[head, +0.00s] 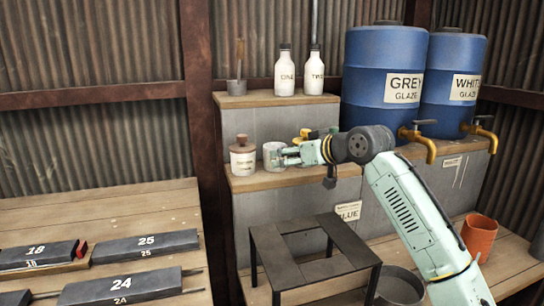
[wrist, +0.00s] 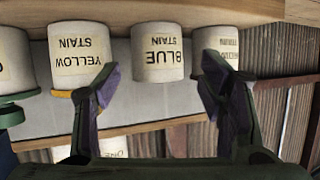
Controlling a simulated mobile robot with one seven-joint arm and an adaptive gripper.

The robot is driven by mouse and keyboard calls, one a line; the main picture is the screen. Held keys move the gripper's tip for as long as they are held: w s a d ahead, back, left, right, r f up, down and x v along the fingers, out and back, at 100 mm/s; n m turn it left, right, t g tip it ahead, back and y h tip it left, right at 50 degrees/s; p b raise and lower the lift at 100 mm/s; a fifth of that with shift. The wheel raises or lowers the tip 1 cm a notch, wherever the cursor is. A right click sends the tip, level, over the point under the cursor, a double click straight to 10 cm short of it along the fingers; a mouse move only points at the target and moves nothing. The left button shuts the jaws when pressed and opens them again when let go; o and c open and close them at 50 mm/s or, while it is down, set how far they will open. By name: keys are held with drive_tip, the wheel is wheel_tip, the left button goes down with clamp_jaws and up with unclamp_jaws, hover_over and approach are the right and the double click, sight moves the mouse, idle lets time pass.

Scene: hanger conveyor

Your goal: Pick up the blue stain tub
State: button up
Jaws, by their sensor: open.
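The blue stain tub (wrist: 158,45) is a white tub labelled BLUE STAIN, upside down in the wrist view and straight ahead of my gripper (wrist: 158,80). My jaws are open and empty, one fingertip to each side of the tub's near end, with a gap on both sides. In the head view the tub (head: 273,158) stands on the wooden ledge, its right side partly hidden by my gripper (head: 289,156). Whether the fingertips reach around the tub is unclear.
A brown-lidded tub (head: 243,157) stands close to its left; the yellow stain tub (wrist: 81,52) is on its other side. Two white bottles (head: 285,72) stand on the upper shelf. Blue glaze barrels (head: 376,75) with taps stand right. A dark metal stool (head: 310,245) is below.

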sight(281, 158)
drive_tip(key=p+x, duration=0.2)
drive_tip(key=x, duration=0.6)
drive_tip(key=shift+d, duration=0.15)
drive_tip(key=c, duration=1.1)
